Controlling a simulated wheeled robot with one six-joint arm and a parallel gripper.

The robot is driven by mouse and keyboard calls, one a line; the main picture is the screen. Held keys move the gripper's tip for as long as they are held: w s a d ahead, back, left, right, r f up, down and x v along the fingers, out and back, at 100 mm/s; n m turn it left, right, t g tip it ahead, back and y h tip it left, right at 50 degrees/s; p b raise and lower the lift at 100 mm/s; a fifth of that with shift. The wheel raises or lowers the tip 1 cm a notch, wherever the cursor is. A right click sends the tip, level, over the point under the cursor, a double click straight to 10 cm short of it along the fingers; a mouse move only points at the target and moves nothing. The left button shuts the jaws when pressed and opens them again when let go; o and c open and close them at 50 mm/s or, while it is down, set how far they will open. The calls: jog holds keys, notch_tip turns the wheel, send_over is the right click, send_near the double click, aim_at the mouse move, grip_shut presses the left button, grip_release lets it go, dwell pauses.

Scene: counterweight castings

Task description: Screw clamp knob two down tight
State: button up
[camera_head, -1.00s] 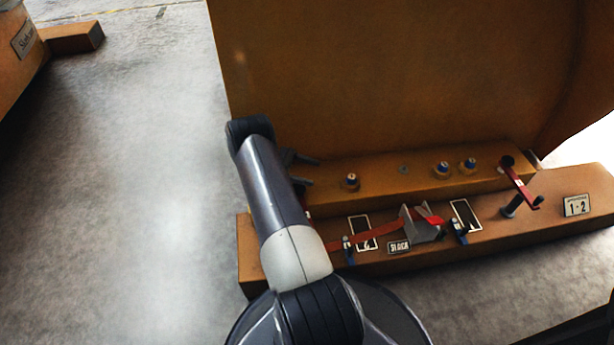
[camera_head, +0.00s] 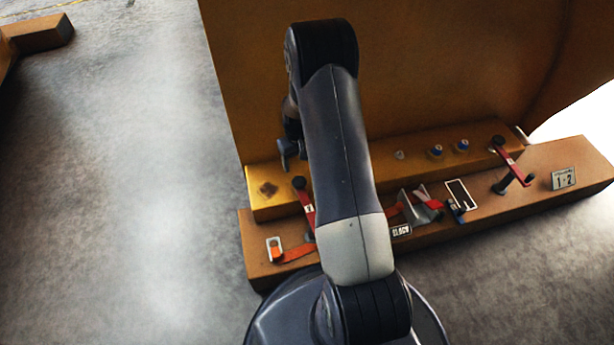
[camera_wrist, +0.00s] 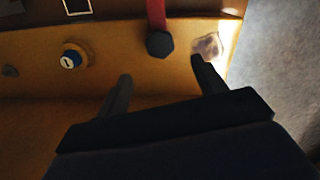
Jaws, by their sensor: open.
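A red bar (camera_wrist: 156,12) ends in a black hex head (camera_wrist: 159,43) on the ledge, ahead of the gap between my fingers. My gripper (camera_wrist: 162,84) is open and empty, with its fingers apart and touching neither. In the head view two blue-topped knobs (camera_head: 436,151) (camera_head: 462,145) stand farther right, and the red bar (camera_head: 307,207) shows left of my arm. My arm hides part of the ledge.
A second red bar (camera_head: 509,160) with a black end stands at the right. The lower beam carries an orange strap (camera_head: 294,253), a grey wedge-shaped bracket (camera_head: 421,207), a SLACK plate (camera_head: 400,231) and a "1-2" plate (camera_head: 563,179). A tall brown casting wall (camera_head: 430,70) rises behind.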

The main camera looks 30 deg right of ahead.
aim_at(299, 181)
notch_tip(299, 181, down, 10)
jog(key=b, duration=0.2)
jog(key=shift+r+b, duration=0.15)
jog(key=shift+b, duration=0.2)
jog(key=c, duration=1)
jog(key=shift+m+b, duration=0.4)
jog(key=shift+m, duration=2.6)
jog(key=o, duration=1)
